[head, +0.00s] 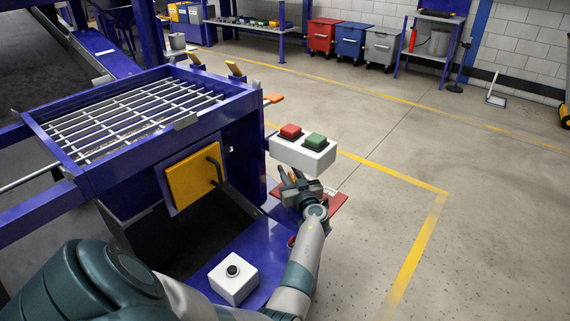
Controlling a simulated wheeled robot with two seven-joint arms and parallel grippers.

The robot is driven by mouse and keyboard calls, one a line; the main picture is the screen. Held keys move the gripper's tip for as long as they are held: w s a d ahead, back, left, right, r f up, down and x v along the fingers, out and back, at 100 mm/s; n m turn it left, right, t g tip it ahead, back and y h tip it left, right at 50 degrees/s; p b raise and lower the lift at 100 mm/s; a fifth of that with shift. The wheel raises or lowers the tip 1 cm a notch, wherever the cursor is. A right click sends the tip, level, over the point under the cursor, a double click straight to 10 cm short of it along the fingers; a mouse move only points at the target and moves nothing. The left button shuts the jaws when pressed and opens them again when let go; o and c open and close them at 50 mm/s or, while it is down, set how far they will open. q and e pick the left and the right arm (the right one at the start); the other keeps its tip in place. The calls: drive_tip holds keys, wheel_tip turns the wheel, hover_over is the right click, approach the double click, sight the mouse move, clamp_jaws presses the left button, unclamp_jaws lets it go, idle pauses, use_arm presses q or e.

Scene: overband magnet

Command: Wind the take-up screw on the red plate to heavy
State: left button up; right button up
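The red plate (334,203) shows low at the right side of the blue machine, partly covered by my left gripper and wrist. My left gripper (289,178) is over the plate's left part, just below the white button box. Its fingers are small and dark here, and I cannot tell whether they are apart or closed on something. I cannot make out the take-up screw or any heavy marking; the gripper may hide them. A small red part (291,241) shows beside my forearm. My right gripper is not in view.
The white box (303,157) with red and green buttons is close above my gripper. A yellow hatch (191,175) with a dark handle is to the left. A white box with a black button (234,278) sits on the blue ledge. Floor to the right is clear.

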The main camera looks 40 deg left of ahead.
use_arm(q)
drive_tip(key=shift+a, duration=0.1)
clamp_jaws()
drive_tip(key=shift+w+m+t+h, duration=0.1)
drive_tip(key=shift+m+t+h, duration=0.2)
drive_tip(key=shift+m+t, duration=0.15)
